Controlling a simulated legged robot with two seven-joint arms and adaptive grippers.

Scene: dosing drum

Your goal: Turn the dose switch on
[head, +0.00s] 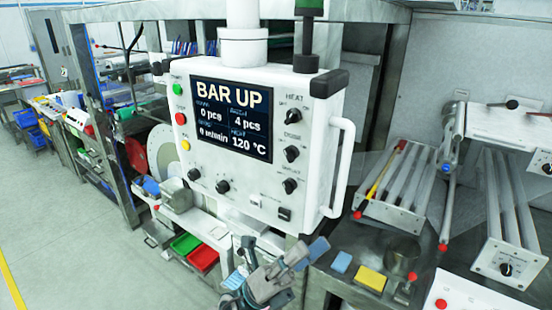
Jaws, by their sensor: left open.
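A white control box (318,110) hangs from a post in the middle of the head view. Its dark screen (232,118) reads "BAR UP", 0 pcs, 4 pcs and 120 °C. Black knobs line its right side: a top knob (295,115) under "HEAT", a middle knob (291,153) and a lower knob (290,186). My left gripper (278,262) is open, empty and below the box, apart from the knobs. My right gripper is not in view.
A white handle (343,165) sticks out from the box's right side. Green and red bins (203,257) lie below left. A blue and a yellow block (371,279) lie on the bench at right, by metal rod fixtures (395,180). Space before the box is clear.

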